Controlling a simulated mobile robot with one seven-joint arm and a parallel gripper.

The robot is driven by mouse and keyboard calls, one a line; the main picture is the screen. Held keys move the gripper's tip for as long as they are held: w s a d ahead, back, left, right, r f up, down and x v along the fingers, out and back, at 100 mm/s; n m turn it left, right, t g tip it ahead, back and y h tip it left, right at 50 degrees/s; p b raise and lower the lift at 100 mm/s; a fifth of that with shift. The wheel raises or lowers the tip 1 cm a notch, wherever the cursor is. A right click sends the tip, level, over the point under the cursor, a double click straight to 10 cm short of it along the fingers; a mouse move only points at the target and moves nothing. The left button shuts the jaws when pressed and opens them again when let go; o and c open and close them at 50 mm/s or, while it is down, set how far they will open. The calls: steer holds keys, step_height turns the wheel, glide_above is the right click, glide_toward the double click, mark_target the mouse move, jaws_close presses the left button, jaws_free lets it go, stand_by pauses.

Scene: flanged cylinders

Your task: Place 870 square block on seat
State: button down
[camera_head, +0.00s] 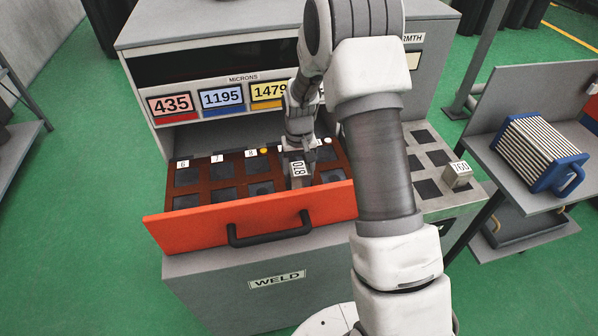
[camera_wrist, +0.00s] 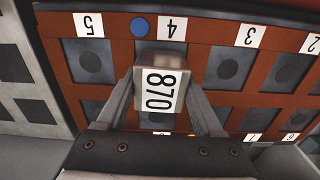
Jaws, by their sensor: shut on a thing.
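The 870 square block (camera_wrist: 160,84) is a small grey block with a white label on top. My gripper (camera_wrist: 162,100) is shut on it, one finger on each side. In the head view the block (camera_head: 297,170) is over the open orange drawer (camera_head: 255,224), on the right part of its brown tray. The tray (camera_wrist: 202,28) has dark square seats with round centres. In the wrist view the block covers the place below label 4 (camera_wrist: 172,29). I cannot tell whether its bottom touches the tray.
Another labelled block (camera_head: 457,174) stands on a grey tray of dark squares (camera_head: 420,190) at the right. A shelf with a blue-ended rack (camera_head: 545,150) is further right. The cabinet with number signs (camera_head: 220,98) rises behind the drawer. A blue dot (camera_wrist: 139,27) is beside label 4.

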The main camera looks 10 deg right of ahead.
steer(key=shift+f+b, duration=0.45)
steer(key=shift+f, duration=0.1)
jaws_free()
steer(key=shift+f, duration=0.1)
step_height(320, 180, up, 18)
steer(key=shift+f, duration=0.2)
stand_by(0.4)
stand_by(0.3)
